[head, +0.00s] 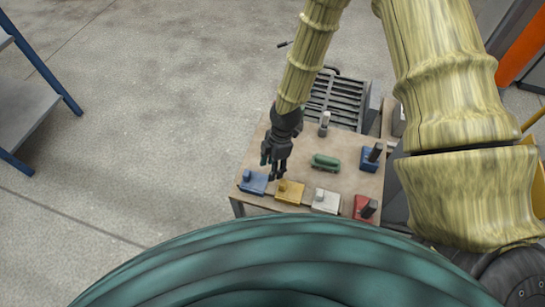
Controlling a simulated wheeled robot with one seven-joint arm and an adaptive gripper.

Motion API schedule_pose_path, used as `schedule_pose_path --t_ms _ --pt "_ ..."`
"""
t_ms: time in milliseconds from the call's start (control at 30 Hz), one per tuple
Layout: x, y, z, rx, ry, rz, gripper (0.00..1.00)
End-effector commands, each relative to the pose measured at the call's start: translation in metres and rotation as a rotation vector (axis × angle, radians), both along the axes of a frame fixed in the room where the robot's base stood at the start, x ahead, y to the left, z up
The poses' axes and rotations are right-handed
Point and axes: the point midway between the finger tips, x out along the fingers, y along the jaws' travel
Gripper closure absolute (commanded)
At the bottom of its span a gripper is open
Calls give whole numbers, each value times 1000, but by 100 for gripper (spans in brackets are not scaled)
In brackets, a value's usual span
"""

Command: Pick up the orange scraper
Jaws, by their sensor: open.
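A yellow-orange block-like tool with a small raised knob (290,192) lies near the front edge of the small table (255,143); it is the closest in colour to an orange scraper, though its shape is too small to be sure. My gripper (274,172) points down over the left part of the table with its fingers open. It is just behind the yellow-orange tool and a blue tool (253,183) to its left. I cannot tell how high the fingertips are. Nothing shows between them.
A white tool (326,201) and a red tool (365,208) lie to the right. A green tool (325,162), a dark blue one (371,157) and a grey upright one (324,124) stand behind. A slatted dark unit (338,100) stands beyond the table.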

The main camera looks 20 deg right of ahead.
Motion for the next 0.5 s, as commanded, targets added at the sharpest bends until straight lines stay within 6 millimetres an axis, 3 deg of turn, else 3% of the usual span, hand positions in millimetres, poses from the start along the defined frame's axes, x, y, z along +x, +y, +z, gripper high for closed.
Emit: schedule_pose_path --t_ms 67,300,500 --pt "29 -4 -11 -11 -46 163 52" --pt "96 -23 0 -85 -144 609 52" --pt "126 -35 13 -139 -175 804 52"
